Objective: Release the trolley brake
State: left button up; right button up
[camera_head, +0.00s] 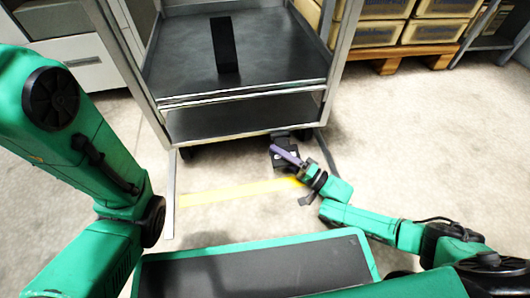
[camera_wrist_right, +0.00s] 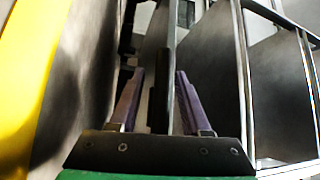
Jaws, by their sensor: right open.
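The trolley (camera_head: 245,95) stands in front of me, a metal frame with dark shelves. A dark caster or brake part (camera_head: 280,137) shows under its front right corner; I cannot tell the brake's position. My right gripper (camera_head: 288,156) is low by that corner, its purple finger beside a black block. In the right wrist view the right gripper (camera_wrist_right: 158,95) has its two purple fingers apart, with a dark upright bar (camera_wrist_right: 158,75) showing between them. I cannot tell whether they touch it. My left arm comes in from the left; its gripper is out of view.
A black upright plate (camera_head: 224,45) stands on the trolley's upper shelf. A yellow floor stripe (camera_head: 240,191) lies in front of the trolley. Yellowish bins (camera_head: 380,32) on a wooden pallet stand at the back right. The floor at right is clear.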

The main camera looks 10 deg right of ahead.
jog(key=shift+d, duration=0.1)
grip_shut()
dwell(1.3)
